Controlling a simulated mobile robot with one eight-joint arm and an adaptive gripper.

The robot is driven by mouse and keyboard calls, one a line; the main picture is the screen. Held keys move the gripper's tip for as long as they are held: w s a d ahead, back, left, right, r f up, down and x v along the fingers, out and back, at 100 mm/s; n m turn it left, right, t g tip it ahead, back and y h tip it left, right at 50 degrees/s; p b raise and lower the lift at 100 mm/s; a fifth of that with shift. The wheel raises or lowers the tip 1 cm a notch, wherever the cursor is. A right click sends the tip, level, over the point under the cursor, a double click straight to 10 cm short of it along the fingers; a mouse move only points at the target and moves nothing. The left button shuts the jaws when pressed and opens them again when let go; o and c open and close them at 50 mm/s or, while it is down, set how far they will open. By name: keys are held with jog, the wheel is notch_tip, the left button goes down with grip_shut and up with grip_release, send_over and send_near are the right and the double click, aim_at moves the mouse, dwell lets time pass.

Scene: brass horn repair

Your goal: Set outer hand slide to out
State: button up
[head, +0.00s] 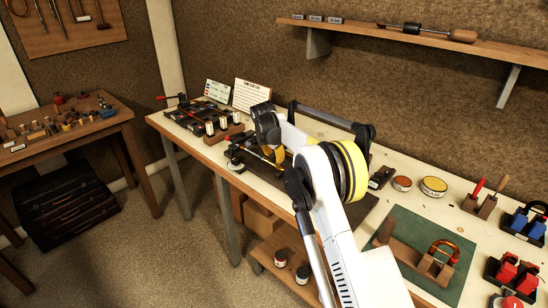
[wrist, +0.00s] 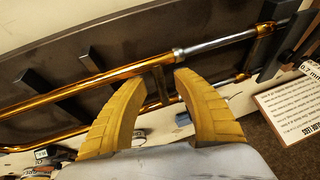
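In the wrist view the outer hand slide (wrist: 110,76) is a long golden brass tube with a second golden tube below it, joined by a short cross brace (wrist: 158,86). A silver inner tube (wrist: 222,42) shows beyond its upper right end. My gripper (wrist: 158,80) has two yellow fingers set apart on either side of the brace, with gaps visible. I cannot tell whether either finger touches the slide. In the head view my gripper (head: 272,155) is over the bench's dark slide board (head: 262,178), and my arm hides most of the slide.
Dark blocks (wrist: 89,62) stand along the slide board. Two printed cards (head: 251,94) and small bottles (head: 223,124) stand at the back left of the bench. Tins (head: 433,186) and a green mat (head: 456,222) lie to the right. A wall shelf (head: 360,30) hangs above.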

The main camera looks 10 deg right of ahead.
jog(key=shift+c, duration=0.5)
grip_shut()
jog(key=shift+s, duration=0.1)
jog(key=s+d, duration=0.1)
jog(key=s, duration=0.1)
jog(key=s+d, duration=0.3)
jog(key=s, duration=0.1)
jog(key=shift+d, duration=0.2)
jog(key=shift+s+d, duration=0.15)
jog(key=shift+s, duration=0.1)
jog(key=shift+o, duration=0.5)
grip_release()
jog(key=shift+d, duration=0.15)
